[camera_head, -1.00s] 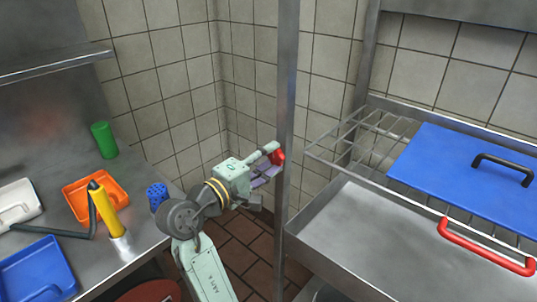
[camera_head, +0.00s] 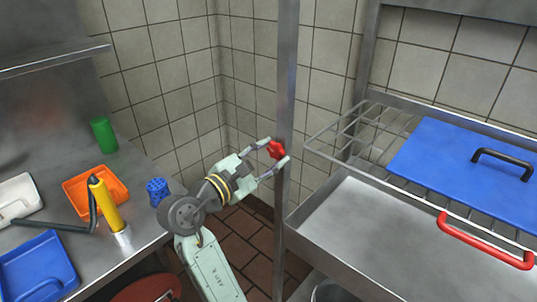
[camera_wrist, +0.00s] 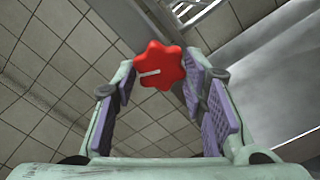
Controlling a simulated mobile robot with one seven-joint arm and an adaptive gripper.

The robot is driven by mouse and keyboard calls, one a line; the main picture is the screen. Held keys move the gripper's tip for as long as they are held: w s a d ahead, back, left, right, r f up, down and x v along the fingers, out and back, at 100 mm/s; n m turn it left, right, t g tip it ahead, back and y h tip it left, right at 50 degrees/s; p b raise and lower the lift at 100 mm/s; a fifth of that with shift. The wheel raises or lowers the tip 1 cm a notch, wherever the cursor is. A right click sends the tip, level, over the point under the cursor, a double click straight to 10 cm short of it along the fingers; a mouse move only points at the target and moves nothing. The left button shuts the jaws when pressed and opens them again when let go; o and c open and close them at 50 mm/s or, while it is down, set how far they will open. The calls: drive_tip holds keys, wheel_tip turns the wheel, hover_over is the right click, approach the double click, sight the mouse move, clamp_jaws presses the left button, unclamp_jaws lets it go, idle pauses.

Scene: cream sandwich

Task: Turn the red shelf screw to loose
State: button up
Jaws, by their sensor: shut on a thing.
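The red shelf screw (camera_head: 276,150) is a lobed star-shaped knob on the upright metal post (camera_head: 287,70) in the head view. In the wrist view the knob (camera_wrist: 165,64) shows face-on, with a white mark line running from its middle towards the left. My gripper (camera_head: 275,152) has one finger on each side of the knob and is shut on it. In the wrist view the purple finger pads flank the knob left and right. The screw's shaft behind the knob is hidden.
A wire rack with a blue board (camera_head: 462,172) with a black handle is right of the post, above a metal basin with a red handle (camera_head: 485,243). The left counter holds an orange tray (camera_head: 75,184), a yellow cylinder (camera_head: 104,204) and a green cylinder (camera_head: 103,134).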

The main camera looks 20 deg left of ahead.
drive_tip(key=shift+n, duration=1.3)
drive_tip(key=shift+f, duration=0.1)
drive_tip(key=o, duration=1.2)
drive_tip(key=shift+c, duration=0.2)
drive_tip(key=shift+s, duration=0.1)
drive_tip(key=v, duration=1.2)
